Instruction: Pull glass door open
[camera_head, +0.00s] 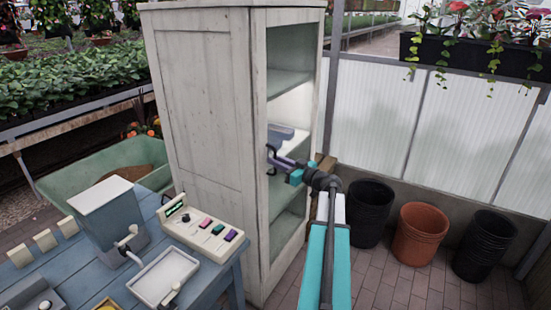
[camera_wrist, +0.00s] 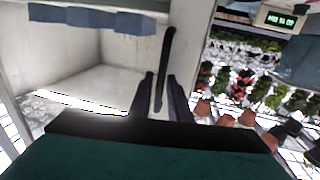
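The glass door (camera_head: 259,200) is on the narrow right face of a tall whitewashed wooden cabinet (camera_head: 200,110) and looks shut in its frame. Shelves show behind the glass. A dark curved handle (camera_head: 271,156) is on the door's left stile. My gripper (camera_head: 280,163) is at the handle. In the wrist view the handle (camera_wrist: 167,50) is a dark bar running between the two fingers of my gripper (camera_wrist: 160,76). Narrow gaps show on both sides of the bar, so the fingers look open around it. Contact cannot be made out.
Black (camera_head: 370,205) and terracotta pots (camera_head: 420,232) stand along the right wall. Tiled floor (camera_head: 400,288) in front of them is clear. A green wheelbarrow (camera_head: 75,180) is behind the table.

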